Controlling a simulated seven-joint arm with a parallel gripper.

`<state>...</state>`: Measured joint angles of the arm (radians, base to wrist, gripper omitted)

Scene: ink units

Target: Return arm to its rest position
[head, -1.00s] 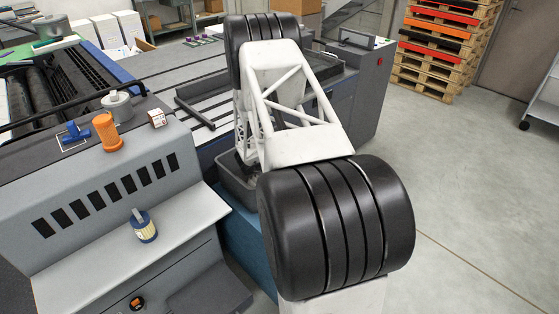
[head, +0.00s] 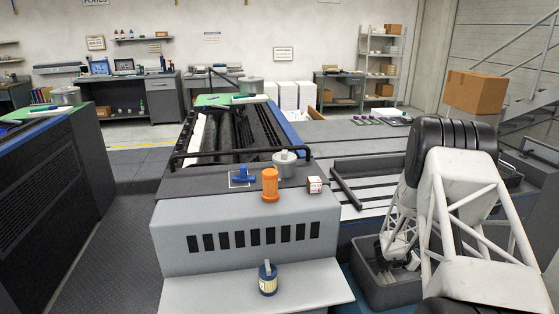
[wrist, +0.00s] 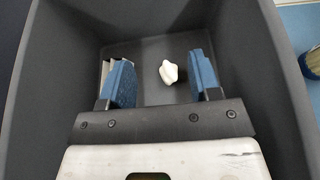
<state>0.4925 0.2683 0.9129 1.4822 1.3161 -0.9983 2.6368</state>
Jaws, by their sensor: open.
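My gripper (wrist: 162,75) is open, with its two blue-padded fingers apart, in the wrist view. It points down into a dark grey bin (wrist: 55,60). A crumpled white piece (wrist: 168,72) lies on the bin floor, seen between the fingers; nothing is held. Something pale shows beside the left finger, partly hidden by it. In the head view my white and black arm is at the right and reaches down to the grey bin (head: 364,292). The fingertips are hard to make out there.
The press unit (head: 190,230) stands left of the bin. On it are an orange canister (head: 270,184), a grey pot (head: 285,164), a blue tool (head: 243,178) and a small box (head: 314,185). A blue jar (head: 268,280) stands on the lower ledge.

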